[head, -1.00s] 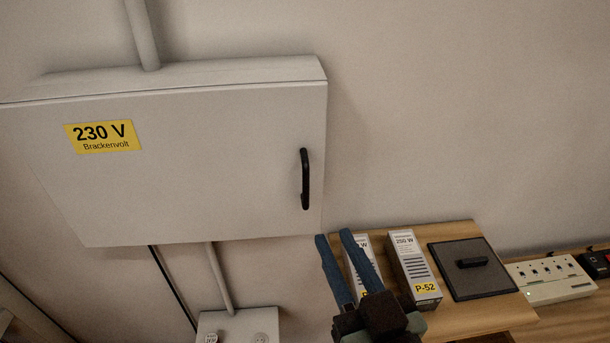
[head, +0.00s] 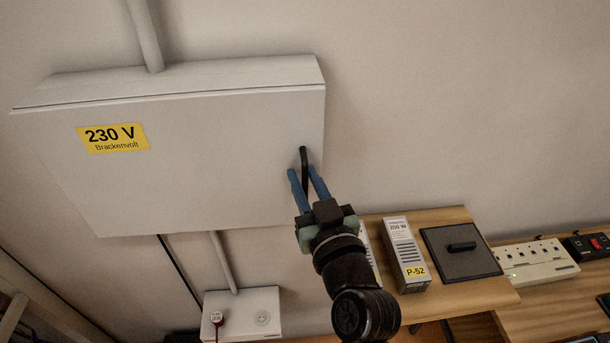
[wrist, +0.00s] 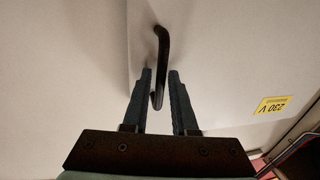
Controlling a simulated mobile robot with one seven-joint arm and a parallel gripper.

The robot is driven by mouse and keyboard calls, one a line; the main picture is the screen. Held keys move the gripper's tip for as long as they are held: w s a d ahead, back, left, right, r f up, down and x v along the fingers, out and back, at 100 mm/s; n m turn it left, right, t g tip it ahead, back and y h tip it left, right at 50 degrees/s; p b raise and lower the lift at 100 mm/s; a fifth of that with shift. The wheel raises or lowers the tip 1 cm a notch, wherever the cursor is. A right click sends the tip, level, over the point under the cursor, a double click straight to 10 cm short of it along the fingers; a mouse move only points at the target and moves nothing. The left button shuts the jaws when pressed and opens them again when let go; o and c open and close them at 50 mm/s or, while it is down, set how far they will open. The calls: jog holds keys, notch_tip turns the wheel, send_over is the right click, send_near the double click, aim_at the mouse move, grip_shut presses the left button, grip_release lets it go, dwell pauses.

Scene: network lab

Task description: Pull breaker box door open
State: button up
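The breaker box door (head: 200,160) is a pale grey panel on the wall with a yellow 230 V label (head: 113,138). It looks closed. A black bar handle (head: 304,162) stands upright near its right edge. My gripper (head: 301,176) is at the handle with its two blue fingers spread. The handle's lower part is hidden by the gripper in the head view.
A white socket box (head: 242,298) sits below the breaker box. The wall right of the door is clear.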

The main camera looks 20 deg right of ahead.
grip_shut()
dwell(1.4)
